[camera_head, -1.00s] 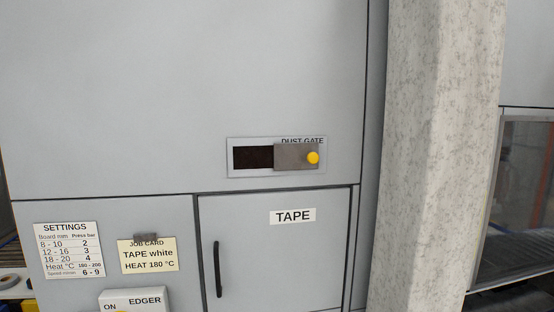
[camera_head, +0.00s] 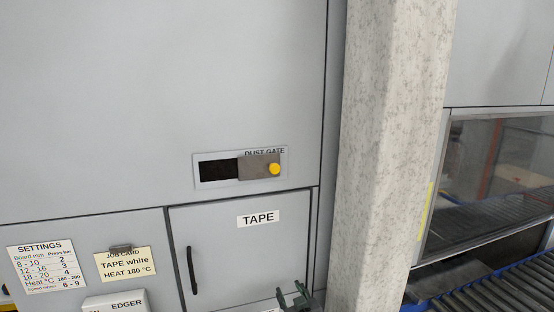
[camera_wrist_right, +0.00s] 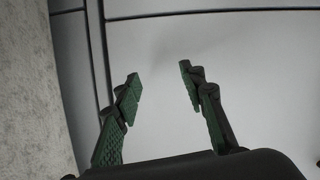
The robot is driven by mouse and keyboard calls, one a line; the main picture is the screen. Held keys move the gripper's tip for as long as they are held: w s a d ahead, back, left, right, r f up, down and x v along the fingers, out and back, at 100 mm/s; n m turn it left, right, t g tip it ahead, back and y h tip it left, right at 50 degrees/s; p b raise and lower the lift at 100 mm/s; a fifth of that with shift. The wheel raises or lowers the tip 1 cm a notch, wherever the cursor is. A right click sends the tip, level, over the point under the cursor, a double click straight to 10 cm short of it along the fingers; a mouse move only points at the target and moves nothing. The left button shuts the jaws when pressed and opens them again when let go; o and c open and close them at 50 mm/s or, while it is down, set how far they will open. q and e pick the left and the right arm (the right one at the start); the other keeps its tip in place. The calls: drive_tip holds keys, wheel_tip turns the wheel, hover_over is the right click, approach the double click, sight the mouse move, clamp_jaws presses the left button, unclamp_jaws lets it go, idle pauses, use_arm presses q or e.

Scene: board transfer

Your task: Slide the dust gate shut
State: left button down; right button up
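The dust gate (camera_head: 253,168) is a grey-brown sliding plate with a yellow knob (camera_head: 275,169), set in a light frame on the grey machine front. The plate covers the right part of the slot, and a dark opening (camera_head: 219,171) shows at its left. My right gripper (camera_head: 293,297) shows at the bottom edge of the head view, below and apart from the gate. In the right wrist view its green-padded fingers (camera_wrist_right: 160,88) are spread with nothing between them, in front of grey panels. My left gripper is not in view.
A concrete-like pillar (camera_head: 390,150) stands right of the gate. Below the gate is the TAPE door (camera_head: 235,250) with a black handle (camera_head: 192,270). A settings card (camera_head: 47,267) and job card (camera_head: 126,264) are at left. A roller conveyor (camera_head: 490,290) is at lower right.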

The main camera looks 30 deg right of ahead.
wheel_tip(320, 180, up, 20)
drive_tip(key=a+t, duration=0.2)
drive_tip(key=t, duration=0.2)
drive_tip(key=m+t+h, duration=0.1)
drive_tip(key=t, duration=0.3)
approach(276, 170)
drive_tip(key=w, duration=0.1)
drive_tip(key=p+x, duration=0.1)
drive_tip(key=x, duration=0.2)
drive_tip(key=r+p+x, duration=0.1)
drive_tip(key=p+x, duration=0.1)
drive_tip(key=x, duration=0.2)
drive_tip(key=shift+w+d+p, duration=0.15)
drive_tip(key=shift+w+p, duration=0.2)
drive_tip(key=shift+w, duration=0.2)
drive_tip(key=shift+s, duration=0.1)
drive_tip(key=shift+c, duration=0.6)
clamp_jaws()
